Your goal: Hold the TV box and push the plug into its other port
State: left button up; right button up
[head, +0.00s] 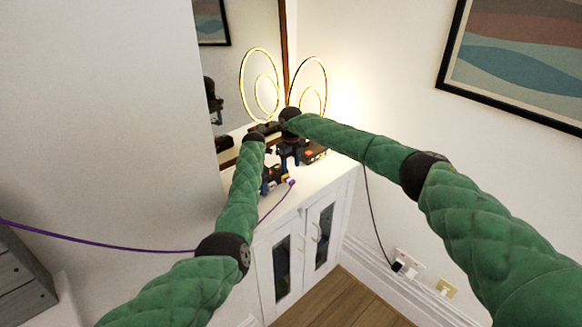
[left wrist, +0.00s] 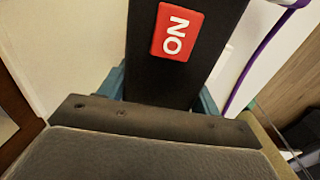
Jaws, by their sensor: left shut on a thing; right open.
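The TV box (left wrist: 170,80) appears to be the black body with a red label lettered "NO" in the left wrist view. My left gripper (head: 272,181) is shut on it, with teal finger parts on both sides of it. In the head view the gripper is small and dark over the white cabinet top, and the held box is hard to make out. A purple cable (head: 120,245) comes in from the left and ends beside the left gripper; it also passes right of the box in the left wrist view (left wrist: 250,70). My right gripper (head: 290,160) is open, just behind the left one. Plug and ports cannot be made out clearly.
A white cabinet (head: 335,190) with glass doors carries the work. A dark device with orange marks (head: 315,155) lies right of my right gripper. A black cable (head: 370,215) drops to a wall socket.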

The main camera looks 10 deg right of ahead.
pick_arm(q)
jog(key=o, duration=1.4)
jog(key=shift+r, duration=0.1)
